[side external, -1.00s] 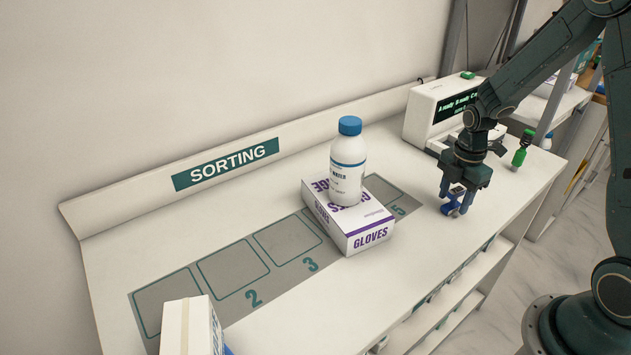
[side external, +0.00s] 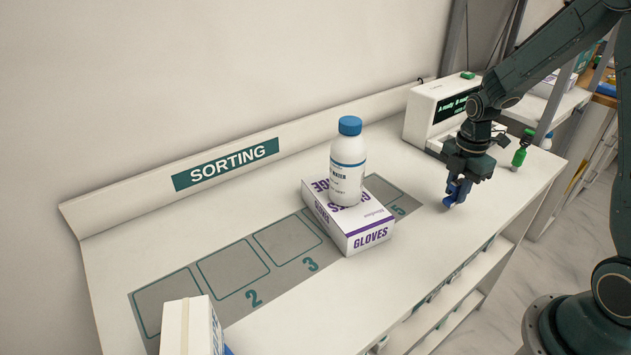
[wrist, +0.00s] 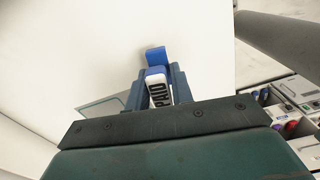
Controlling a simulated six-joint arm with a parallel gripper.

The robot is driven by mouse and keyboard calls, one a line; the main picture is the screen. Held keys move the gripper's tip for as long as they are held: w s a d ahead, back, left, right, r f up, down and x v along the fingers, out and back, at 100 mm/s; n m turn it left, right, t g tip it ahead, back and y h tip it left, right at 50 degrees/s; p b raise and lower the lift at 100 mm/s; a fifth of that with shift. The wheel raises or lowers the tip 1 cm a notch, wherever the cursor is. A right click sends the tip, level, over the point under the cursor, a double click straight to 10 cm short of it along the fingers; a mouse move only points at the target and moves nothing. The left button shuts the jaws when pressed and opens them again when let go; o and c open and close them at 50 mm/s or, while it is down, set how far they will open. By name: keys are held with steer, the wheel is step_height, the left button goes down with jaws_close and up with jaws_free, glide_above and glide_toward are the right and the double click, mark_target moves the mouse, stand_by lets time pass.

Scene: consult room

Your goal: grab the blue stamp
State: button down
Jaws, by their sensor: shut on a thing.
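The blue stamp (side external: 450,201) is between the fingers of my gripper (side external: 457,192), above the right part of the white counter in the side view. In the wrist view the stamp (wrist: 156,75) shows blue ends and a white label with dark letters, partly cut off by the fingers. My gripper (wrist: 157,88) is shut on it, with a finger on each side. Whether the stamp's lower end clears the counter or touches it is hard to tell.
A purple and white gloves box (side external: 352,232) with a white bottle (side external: 347,165) on top stands left of my gripper. A display machine (side external: 437,110) stands behind, and a green stamp (side external: 521,153) to the right. A white box (side external: 190,327) is at front left. The counter between is clear.

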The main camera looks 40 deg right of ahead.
mark_target(460, 181)
step_height(460, 181, up, 18)
steer(key=shift+f, duration=0.15)
stand_by(0.3)
stand_by(0.5)
